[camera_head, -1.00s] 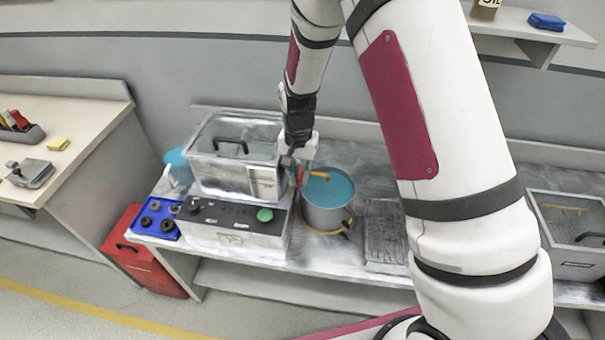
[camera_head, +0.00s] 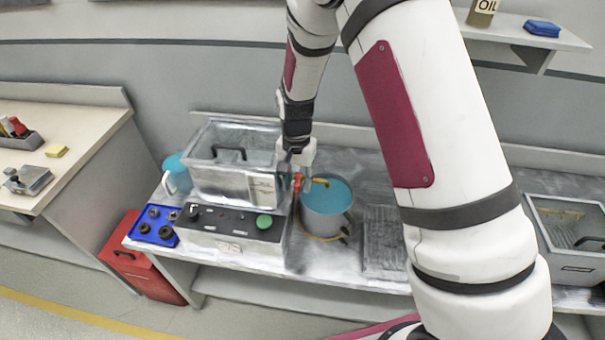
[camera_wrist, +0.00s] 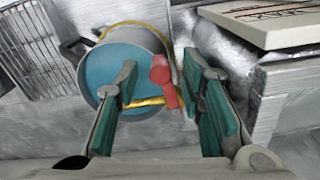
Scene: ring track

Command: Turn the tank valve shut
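The tank (camera_head: 215,180) is a grey metal box with a black handle, on a control unit. Its valve has a red handle (camera_head: 297,182) and a yellow spout (camera_head: 320,181), over a bucket of blue liquid (camera_head: 326,215). In the wrist view the red handle (camera_wrist: 161,78) stands between the two green-padded fingers of my gripper (camera_wrist: 159,66). The yellow spout (camera_wrist: 146,102) runs left from it over the bucket. The fingers are open, one on each side of the handle, with a visible gap on both sides. In the head view my gripper (camera_head: 299,168) is just above the valve.
The control unit (camera_head: 230,237) has a green button (camera_head: 264,221). A blue tray (camera_head: 153,225) with dark round parts stands left of it. A ribbed plate (camera_head: 383,240) lies right of the bucket. A red box (camera_head: 140,265) stands on the floor. Another lidded container (camera_head: 570,230) is at right.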

